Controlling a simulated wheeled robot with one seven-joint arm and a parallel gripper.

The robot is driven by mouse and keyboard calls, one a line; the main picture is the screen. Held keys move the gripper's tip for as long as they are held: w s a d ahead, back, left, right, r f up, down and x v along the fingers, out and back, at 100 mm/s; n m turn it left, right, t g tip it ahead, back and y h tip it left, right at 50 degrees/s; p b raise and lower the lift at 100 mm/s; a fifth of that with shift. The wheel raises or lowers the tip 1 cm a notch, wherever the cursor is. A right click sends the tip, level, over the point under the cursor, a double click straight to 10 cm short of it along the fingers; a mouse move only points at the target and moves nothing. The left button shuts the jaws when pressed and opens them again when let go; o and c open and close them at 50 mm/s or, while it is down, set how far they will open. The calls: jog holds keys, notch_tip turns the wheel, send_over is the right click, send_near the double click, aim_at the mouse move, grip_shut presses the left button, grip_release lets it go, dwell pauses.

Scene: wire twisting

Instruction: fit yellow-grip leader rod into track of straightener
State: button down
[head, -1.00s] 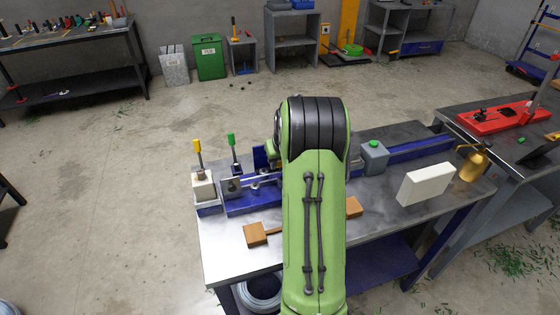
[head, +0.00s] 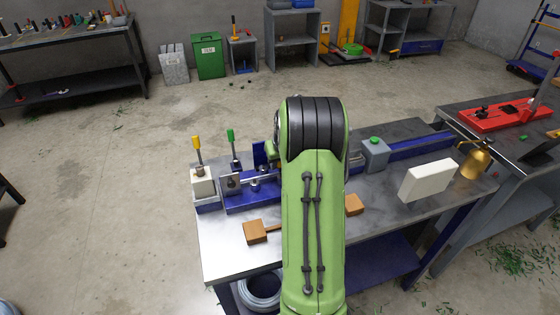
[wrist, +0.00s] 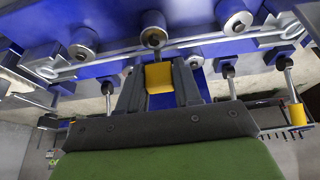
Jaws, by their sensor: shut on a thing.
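My gripper (wrist: 158,88) is shut on the yellow grip (wrist: 159,76) of the leader rod in the wrist view. A thin silver rod (wrist: 195,40) runs across that view beside the rollers. I cannot tell whether it sits fully in the track. The blue straightener (wrist: 110,68) fills the upper part of the wrist view, with several metal rollers (wrist: 233,16). In the head view the straightener (head: 240,204) is on the left of the bench, and my arm hides my gripper and the yellow grip.
Levers with a yellow handle (head: 196,143) and a green handle (head: 232,141) stand upright at the straightener's left end. A grey box with a green cap (head: 375,155), white block (head: 427,180) and brass can (head: 475,163) stand to the right.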

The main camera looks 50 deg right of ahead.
jog(key=shift+f, duration=0.35)
jog(key=c, duration=0.7)
grip_release()
jog(key=p+v, duration=0.1)
jog(key=v, duration=1.5)
jog(key=shift+p, duration=0.3)
jog(key=shift+w, duration=0.1)
